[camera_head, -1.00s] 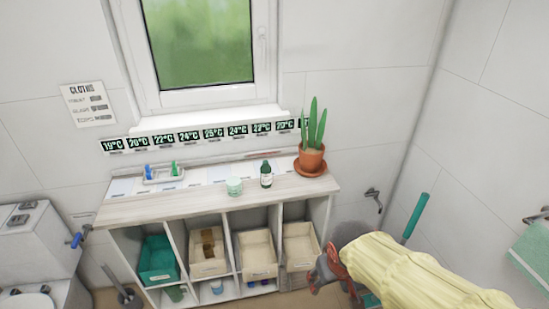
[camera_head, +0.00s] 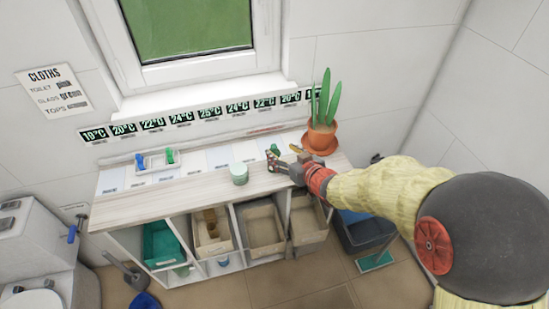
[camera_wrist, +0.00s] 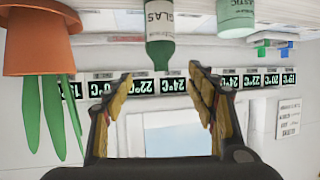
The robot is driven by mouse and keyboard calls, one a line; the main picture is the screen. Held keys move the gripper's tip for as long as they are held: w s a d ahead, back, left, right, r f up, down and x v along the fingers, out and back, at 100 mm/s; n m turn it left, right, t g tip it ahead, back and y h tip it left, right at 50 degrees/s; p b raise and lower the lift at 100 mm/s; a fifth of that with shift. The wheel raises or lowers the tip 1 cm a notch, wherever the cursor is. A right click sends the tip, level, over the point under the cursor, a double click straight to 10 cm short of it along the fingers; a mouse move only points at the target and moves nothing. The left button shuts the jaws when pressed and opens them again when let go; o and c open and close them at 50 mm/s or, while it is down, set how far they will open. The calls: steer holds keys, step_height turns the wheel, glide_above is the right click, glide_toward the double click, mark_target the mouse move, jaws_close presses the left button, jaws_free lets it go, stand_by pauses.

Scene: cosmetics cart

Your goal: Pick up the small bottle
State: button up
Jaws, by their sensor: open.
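The small bottle is dark green with a pale label. In the head view only part of the small bottle (camera_head: 273,150) shows on the shelf top, beside my gripper. In the wrist view, which is upside down, the small bottle (camera_wrist: 160,52) is at the top centre with its neck and cap pointing down in the picture. My gripper (camera_head: 284,160) is at the right part of the shelf top. In the wrist view my gripper (camera_wrist: 160,80) is open, its two fingers spread and nothing between them but the background. The bottle's cap end lies near the gap between the fingertips.
A potted plant (camera_head: 320,137) stands just right of the gripper. A pale green jar (camera_head: 239,174) stands left of it. A small white tray (camera_head: 156,162) is at the left. The shelf top (camera_head: 165,202) is clear at the front left. A wall and window rise behind.

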mark_target(275, 149)
steer(key=b+x, duration=0.2)
steer(key=x, duration=0.4)
steer(key=shift+a+f, duration=0.1)
steer(key=shift+a, duration=0.05)
steer(key=shift+w, duration=0.15)
steer(key=shift+c, duration=0.8)
jaws_close()
